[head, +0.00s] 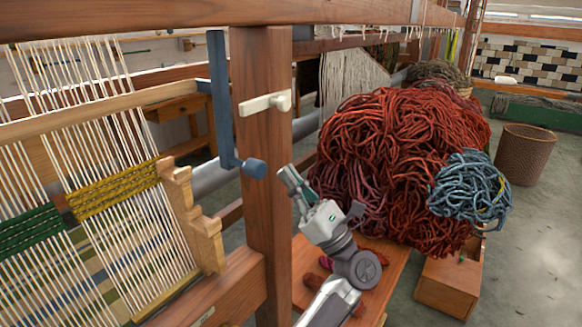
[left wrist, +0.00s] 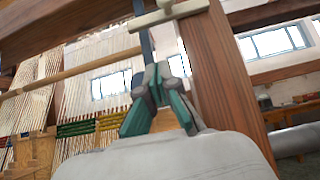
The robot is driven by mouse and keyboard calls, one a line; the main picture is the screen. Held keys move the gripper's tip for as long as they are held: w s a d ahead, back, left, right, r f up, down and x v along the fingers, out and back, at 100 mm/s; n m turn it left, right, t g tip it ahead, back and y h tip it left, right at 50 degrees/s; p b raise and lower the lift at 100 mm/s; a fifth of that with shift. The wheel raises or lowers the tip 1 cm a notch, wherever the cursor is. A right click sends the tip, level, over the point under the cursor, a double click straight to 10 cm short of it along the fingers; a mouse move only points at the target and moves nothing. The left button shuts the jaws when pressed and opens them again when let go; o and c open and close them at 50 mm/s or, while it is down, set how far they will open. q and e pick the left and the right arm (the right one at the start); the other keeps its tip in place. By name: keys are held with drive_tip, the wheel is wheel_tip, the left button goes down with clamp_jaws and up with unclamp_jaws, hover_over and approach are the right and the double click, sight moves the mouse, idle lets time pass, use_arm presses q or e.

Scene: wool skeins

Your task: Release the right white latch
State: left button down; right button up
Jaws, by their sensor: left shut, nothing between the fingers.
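The white latch (head: 265,103) is a pale, bar-shaped handle on the wooden loom post (head: 262,190), lying nearly level, its right end a little higher. It also shows at the top of the left wrist view (left wrist: 168,14), above the fingers. My left gripper (head: 290,182) is shut and empty, in front of and right of the post. In the head view it is below the latch and apart from it. Its grey and teal fingers (left wrist: 156,85) show in the left wrist view. My right gripper is in neither view.
A blue-grey crank (head: 220,100) hangs just left of the post, its knob near my left gripper. A large pile of red wool (head: 400,150) with a blue skein (head: 472,190) stands close on the right. Loom threads (head: 75,90) fill the left.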

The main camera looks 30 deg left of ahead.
sight(275, 103)
use_arm(q)
drive_tip(key=shift+g, duration=0.3)
drive_tip(key=p+x, duration=0.3)
drive_tip(key=x, duration=0.5)
drive_tip(key=shift+d+r, duration=0.1)
drive_tip(key=shift+d, duration=0.05)
wheel_tip(275, 103, up, 2)
drive_tip(key=shift+d+r+p, duration=0.1)
drive_tip(key=shift+r+p, duration=0.1)
drive_tip(key=shift+p, duration=0.5)
drive_tip(key=shift+r, duration=0.25)
drive_tip(key=shift+d+r, duration=0.1)
drive_tip(key=shift+r, duration=0.1)
drive_tip(key=shift+p, duration=0.3)
